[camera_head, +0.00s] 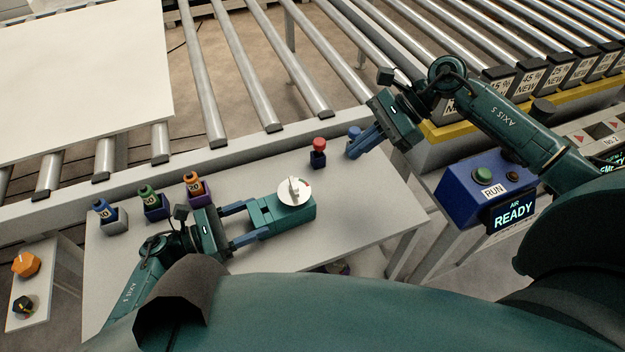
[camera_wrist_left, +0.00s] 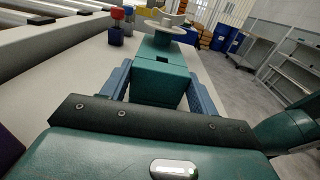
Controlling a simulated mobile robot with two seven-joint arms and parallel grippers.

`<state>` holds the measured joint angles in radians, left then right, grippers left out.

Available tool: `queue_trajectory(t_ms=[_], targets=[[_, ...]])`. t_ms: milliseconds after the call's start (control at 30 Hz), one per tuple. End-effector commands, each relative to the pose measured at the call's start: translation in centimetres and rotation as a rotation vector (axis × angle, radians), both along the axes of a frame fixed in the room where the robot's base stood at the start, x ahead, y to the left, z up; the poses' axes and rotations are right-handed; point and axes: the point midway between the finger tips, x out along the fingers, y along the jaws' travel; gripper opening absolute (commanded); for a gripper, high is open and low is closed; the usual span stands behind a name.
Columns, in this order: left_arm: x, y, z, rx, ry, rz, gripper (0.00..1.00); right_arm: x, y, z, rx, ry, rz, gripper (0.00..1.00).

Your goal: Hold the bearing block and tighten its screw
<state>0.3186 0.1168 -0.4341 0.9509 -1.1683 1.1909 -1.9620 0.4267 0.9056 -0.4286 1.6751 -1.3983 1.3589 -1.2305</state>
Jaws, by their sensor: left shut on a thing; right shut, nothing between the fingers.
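The teal bearing block (camera_head: 268,213) lies on the light grey table, with a round white dial-like screw head (camera_head: 296,192) and raised handle on top. A small red mark shows at the dial's edge. My left gripper (camera_head: 262,219) is shut on the block, with one blue finger on each side. The left wrist view also shows the block (camera_wrist_left: 160,75) between the fingers, and the white dial (camera_wrist_left: 166,26) at its far end. My right gripper (camera_head: 352,153) is shut and empty, right of the dial and apart from it.
A red-capped piece (camera_head: 319,153) stands beside my right gripper. A blue-capped piece (camera_head: 354,131) is partly hidden by that gripper. Several numbered bottles in holders (camera_head: 154,204) stand at the left. A roller conveyor (camera_head: 250,75) runs behind. A blue RUN box (camera_head: 487,190) is at the right.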

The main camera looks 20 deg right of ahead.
Motion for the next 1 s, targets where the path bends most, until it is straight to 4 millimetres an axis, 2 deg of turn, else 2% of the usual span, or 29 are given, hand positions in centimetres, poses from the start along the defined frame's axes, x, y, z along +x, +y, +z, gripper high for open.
queue_trajectory(t_ms=[100,233,667,800,1000], targets=[[0.0,0.0,0.0,-0.001,0.0,0.001,0.1,-0.4,-1.2,0.0,-0.042,0.036,0.003,0.0],[0.0,0.0,0.0,-0.001,-0.001,0.001,0.1,-0.5,-0.6,-0.8,-0.047,0.046,0.005,0.0],[0.0,0.0,0.1,-0.001,-0.001,0.001,0.1,-0.3,5.7,-7.0,-0.043,0.045,0.007,0.0],[0.0,0.0,0.1,-0.001,-0.001,0.001,0.1,-0.2,7.9,-6.9,-0.044,0.041,0.007,0.0],[0.1,0.0,0.1,-0.001,-0.001,0.001,0.1,-0.1,9.4,-7.0,-0.046,0.041,0.006,0.0]])
